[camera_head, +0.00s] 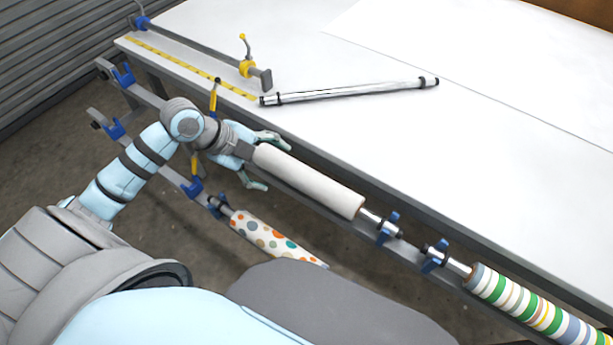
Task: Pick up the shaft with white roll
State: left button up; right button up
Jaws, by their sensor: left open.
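The shaft with white roll (308,182) lies along the rack on the near side of the table. Its bare metal end (371,217) rests at a blue holder at its right. My left gripper (266,164) is open at the left end of the white roll, with one finger on the table side and the other on the near side. The gripper hides the shaft's left end, and I cannot tell whether the fingers touch the roll. My right gripper is not in view.
A striped roll (540,312) lies further right on the rack. A dotted roll (275,240) hangs lower. On the white table (470,145) lie a bare metal shaft (350,91) and a clamp bar (200,48). Blue holders (388,228) stick up along the rack.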

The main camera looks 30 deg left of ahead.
aim_at(305, 179)
pick_arm(q)
jog(key=shift+m, duration=0.7)
jog(key=w+d+f, duration=0.2)
jog(key=d+f, duration=0.1)
jog(key=shift+w+d, duration=0.1)
jog(key=shift+d, duration=0.15)
jog(key=x, duration=0.7)
jog(key=shift+w+a+f, duration=0.1)
jog(key=shift+w+a, duration=0.1)
jog(key=shift+w+d+f, duration=0.1)
jog(key=shift+d+f, duration=0.05)
jog(key=shift+f, duration=0.05)
jog(key=c, duration=1.7)
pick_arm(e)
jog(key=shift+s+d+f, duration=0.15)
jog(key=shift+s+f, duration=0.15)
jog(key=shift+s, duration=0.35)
pick_arm(q)
notch_tip(305, 179, up, 20)
jog(key=shift+r+p, duration=0.1)
jog(key=shift+p, duration=0.65)
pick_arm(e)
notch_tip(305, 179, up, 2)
